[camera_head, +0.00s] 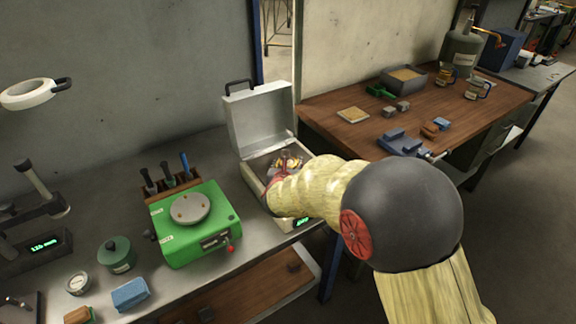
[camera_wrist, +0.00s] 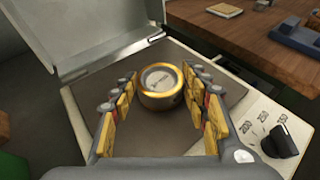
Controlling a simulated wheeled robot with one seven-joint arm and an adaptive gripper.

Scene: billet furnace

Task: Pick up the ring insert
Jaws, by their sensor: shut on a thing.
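The ring insert (camera_wrist: 161,86) is a short round piece with a brass-coloured rim and a grey marked centre. It sits between the fingers of my gripper (camera_wrist: 160,78) in the wrist view, over the dark floor of the open box-shaped heater (camera_wrist: 83,78). My gripper is shut on it, with yellow-padded fingers on its left and right sides. Whether the ring touches the heater floor is not clear. In the head view, my gripper (camera_head: 287,161) reaches into the heater (camera_head: 252,180), and my arm hides most of the ring there.
The heater's raised lid (camera_head: 260,118) stands behind my gripper. A green machine (camera_head: 195,235) and a tool rack (camera_head: 170,187) are at its left. A black knob (camera_wrist: 279,140) is on the heater's front right. A wooden table (camera_head: 350,125) stands beyond.

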